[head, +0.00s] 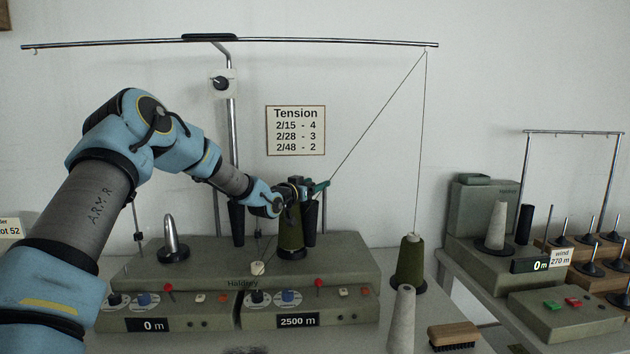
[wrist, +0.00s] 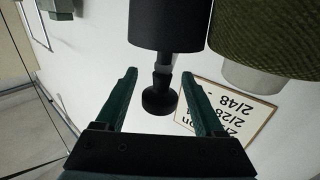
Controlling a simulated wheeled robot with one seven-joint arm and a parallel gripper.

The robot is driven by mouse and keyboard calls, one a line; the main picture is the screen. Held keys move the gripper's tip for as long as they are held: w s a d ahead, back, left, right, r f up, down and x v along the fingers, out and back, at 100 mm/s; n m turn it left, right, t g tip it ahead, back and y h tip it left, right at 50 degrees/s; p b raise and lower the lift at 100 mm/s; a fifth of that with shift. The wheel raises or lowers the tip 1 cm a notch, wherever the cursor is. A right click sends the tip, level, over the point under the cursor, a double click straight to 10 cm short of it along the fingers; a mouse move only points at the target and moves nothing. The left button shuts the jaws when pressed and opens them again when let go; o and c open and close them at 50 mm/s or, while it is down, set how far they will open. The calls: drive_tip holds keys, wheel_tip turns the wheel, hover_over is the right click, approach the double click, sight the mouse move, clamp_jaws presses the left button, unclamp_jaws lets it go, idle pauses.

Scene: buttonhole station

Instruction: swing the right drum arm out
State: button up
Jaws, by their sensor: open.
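The right winding unit has a black drum (head: 311,220) beside an olive yarn package (head: 290,236). In the wrist view the black drum (wrist: 166,24) ends in a narrow neck and a round black knob (wrist: 160,98). The olive package (wrist: 265,38) is close on its right. My gripper (wrist: 158,74) is open, its two green fingers on either side of the knob, with gaps visible and no clear contact. In the head view my gripper (head: 320,188) is at the top of the drum; the knob is hidden there.
The left unit has a black drum (head: 236,222) and a metal spindle (head: 174,240). A thread runs down from the top rail (head: 330,42) to an olive cone (head: 410,262) on the right.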

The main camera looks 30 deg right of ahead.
drive_tip(key=shift+d, duration=0.25)
clamp_jaws()
idle(0.5)
idle(0.9)
